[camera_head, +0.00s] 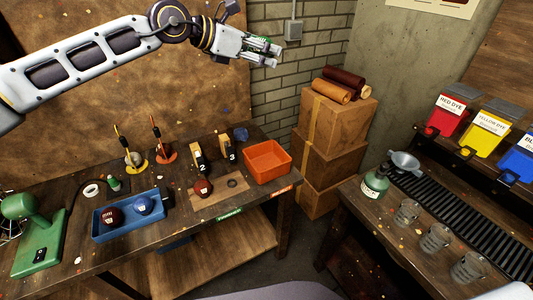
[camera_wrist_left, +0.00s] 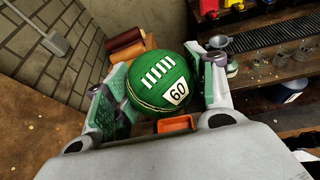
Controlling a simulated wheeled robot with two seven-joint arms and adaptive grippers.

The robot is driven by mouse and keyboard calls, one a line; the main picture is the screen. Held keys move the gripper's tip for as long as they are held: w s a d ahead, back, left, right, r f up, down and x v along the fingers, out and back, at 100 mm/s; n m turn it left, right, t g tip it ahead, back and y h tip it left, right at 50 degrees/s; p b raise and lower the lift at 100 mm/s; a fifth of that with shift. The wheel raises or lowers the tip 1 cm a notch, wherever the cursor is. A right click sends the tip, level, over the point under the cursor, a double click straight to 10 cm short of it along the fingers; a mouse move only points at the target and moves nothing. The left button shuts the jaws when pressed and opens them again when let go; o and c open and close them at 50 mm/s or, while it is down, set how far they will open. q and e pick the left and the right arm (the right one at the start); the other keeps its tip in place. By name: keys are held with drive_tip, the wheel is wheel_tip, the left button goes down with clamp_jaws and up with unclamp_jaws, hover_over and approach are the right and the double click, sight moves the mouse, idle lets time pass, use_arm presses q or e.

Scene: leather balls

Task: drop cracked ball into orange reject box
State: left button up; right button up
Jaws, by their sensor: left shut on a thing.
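My left gripper (camera_head: 262,49) is raised high above the table, in front of the brick wall. In the left wrist view its fingers (camera_wrist_left: 160,90) are shut on a green ball (camera_wrist_left: 152,70) marked 60 with white stitches; a seam line shows on its lower left side. In the head view the ball is mostly hidden by the fingers. The orange box (camera_head: 267,161) sits at the right end of the left table; it shows empty. It also shows small beneath the ball in the left wrist view (camera_wrist_left: 176,124). My right gripper is not in view.
A blue tray (camera_head: 128,216) holds a dark red ball and a blue ball. Another dark red ball (camera_head: 204,188) sits by the numbered stands. Stacked cardboard boxes (camera_head: 335,120) stand right of the orange box.

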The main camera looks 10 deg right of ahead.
use_arm(q)
drive_tip(key=s+a+f+p, duration=0.1)
drive_tip(key=s+a+f, duration=0.15)
drive_tip(key=f, duration=1.15)
drive_tip(key=s+a+f+p, duration=0.1)
drive_tip(key=a+f, duration=0.3)
drive_tip(key=f, duration=0.9)
drive_tip(key=w+a+r+n+t, duration=0.1)
drive_tip(key=w+a+r, duration=0.3)
drive_tip(key=r, duration=0.3)
drive_tip(key=shift+w+t+y, duration=0.3)
drive_tip(key=shift+w+y, duration=0.1)
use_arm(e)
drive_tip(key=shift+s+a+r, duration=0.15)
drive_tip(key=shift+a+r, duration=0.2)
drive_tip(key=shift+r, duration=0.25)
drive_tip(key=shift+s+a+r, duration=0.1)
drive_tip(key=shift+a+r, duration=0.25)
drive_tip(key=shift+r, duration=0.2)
use_arm(q)
drive_tip(key=shift+d, duration=0.1)
